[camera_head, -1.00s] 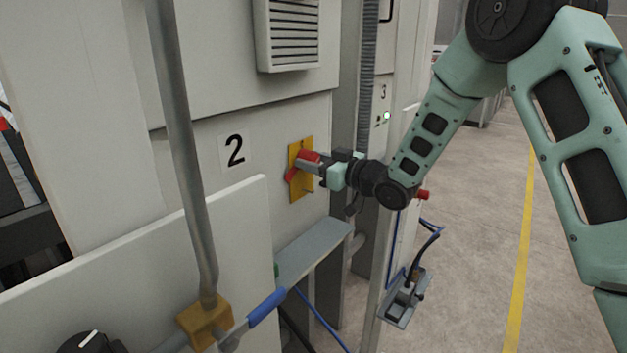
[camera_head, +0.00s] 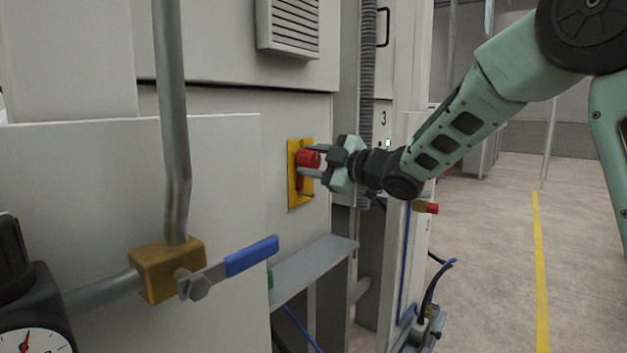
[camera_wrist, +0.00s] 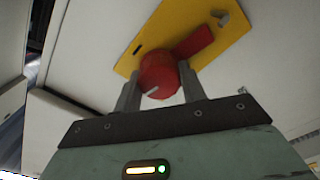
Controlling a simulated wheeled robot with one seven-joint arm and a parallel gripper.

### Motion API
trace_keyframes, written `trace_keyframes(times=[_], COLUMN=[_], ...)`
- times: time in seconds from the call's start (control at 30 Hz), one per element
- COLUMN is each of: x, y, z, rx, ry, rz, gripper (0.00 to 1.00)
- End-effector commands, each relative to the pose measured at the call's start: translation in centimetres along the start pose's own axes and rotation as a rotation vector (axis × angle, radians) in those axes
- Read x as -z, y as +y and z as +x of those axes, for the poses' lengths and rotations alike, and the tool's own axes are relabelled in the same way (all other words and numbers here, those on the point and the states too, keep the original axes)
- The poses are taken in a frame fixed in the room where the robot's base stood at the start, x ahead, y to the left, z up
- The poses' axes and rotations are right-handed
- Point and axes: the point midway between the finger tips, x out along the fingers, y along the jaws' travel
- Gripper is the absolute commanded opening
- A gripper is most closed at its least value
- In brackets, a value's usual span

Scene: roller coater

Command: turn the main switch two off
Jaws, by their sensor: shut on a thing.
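The main switch is a red rotary knob (camera_head: 308,159) with a red handle on a yellow plate (camera_head: 293,190), fixed to the light grey cabinet wall. My gripper (camera_head: 313,161) is at the knob, its two fingers on either side of it and shut on it. In the wrist view the red knob (camera_wrist: 160,76) sits between my fingertips (camera_wrist: 160,92), with a white mark on its face. The red handle points up and right there across the yellow plate (camera_wrist: 160,22). In the head view the handle hangs roughly straight down. The number 2 label is not in view now.
A pipe with a brass valve (camera_head: 167,268) and a blue lever (camera_head: 251,256) stands in front at left, near a gauge (camera_head: 35,343). A grey ledge (camera_head: 314,270) runs below the switch. Open floor (camera_head: 490,260) lies to the right.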

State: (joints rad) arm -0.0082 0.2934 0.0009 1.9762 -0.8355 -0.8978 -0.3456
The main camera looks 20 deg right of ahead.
Motion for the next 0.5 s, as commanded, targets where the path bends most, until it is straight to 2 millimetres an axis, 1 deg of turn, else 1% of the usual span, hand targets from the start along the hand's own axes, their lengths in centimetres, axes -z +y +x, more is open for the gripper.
trace_keyframes(times=[0.03, 0.2, 0.5], x=[-0.29, -0.19, -0.10], y=[-0.46, -0.33, -0.20], z=[-0.02, -0.01, -0.01], rx=[0.000, 0.000, 0.002], ry=[0.001, 0.000, -0.001], rz=[-0.031, -0.114, -0.183], gripper=[0.18, 0.18, 0.18])
